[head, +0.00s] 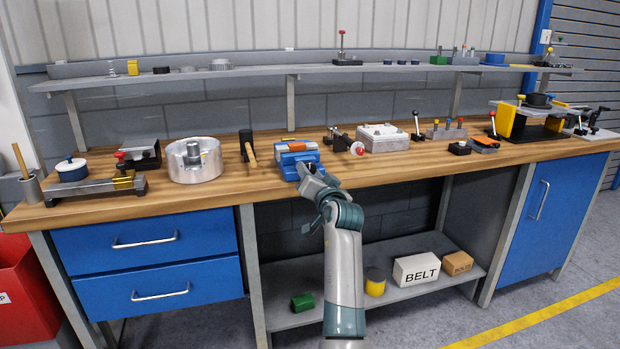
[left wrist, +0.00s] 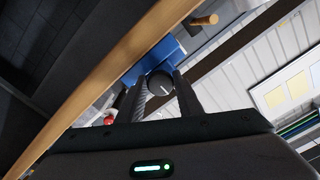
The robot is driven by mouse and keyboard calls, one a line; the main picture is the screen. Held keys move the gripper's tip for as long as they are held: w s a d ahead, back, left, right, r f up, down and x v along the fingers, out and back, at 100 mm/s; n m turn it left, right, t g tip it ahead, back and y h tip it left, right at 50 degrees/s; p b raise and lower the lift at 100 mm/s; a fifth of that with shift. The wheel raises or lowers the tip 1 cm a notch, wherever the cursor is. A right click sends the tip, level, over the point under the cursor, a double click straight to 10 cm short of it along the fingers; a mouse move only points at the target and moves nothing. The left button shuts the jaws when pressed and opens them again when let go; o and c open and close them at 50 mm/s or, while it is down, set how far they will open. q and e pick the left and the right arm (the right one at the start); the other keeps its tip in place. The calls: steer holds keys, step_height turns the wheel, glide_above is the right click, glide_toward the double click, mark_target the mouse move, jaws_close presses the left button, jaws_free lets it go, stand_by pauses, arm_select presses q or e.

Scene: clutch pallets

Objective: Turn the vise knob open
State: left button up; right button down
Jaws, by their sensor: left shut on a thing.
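The blue vise (head: 293,158) stands near the front edge of the wooden workbench, in the middle of the head view. Its body also shows as a blue block (left wrist: 163,57) in the left wrist view. The dark round vise knob (left wrist: 160,84) sits between the two fingers of my left gripper (left wrist: 161,88). The fingers are shut on the knob, one on each side. In the head view my left gripper (head: 309,176) reaches the vise's front, and it hides the knob there. My right gripper is not in view.
A wooden-handled hammer (head: 249,150) lies left of the vise, and a red-tipped lever tool (head: 345,143) lies right of it. A metal chuck (head: 195,160) stands further left. The wooden bench top (head: 400,164) has a clear strip along its front edge.

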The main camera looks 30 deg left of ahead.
arm_select(q)
steer(key=shift+r, duration=0.1)
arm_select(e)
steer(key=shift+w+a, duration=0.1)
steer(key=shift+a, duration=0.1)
arm_select(q)
steer(key=o, duration=1)
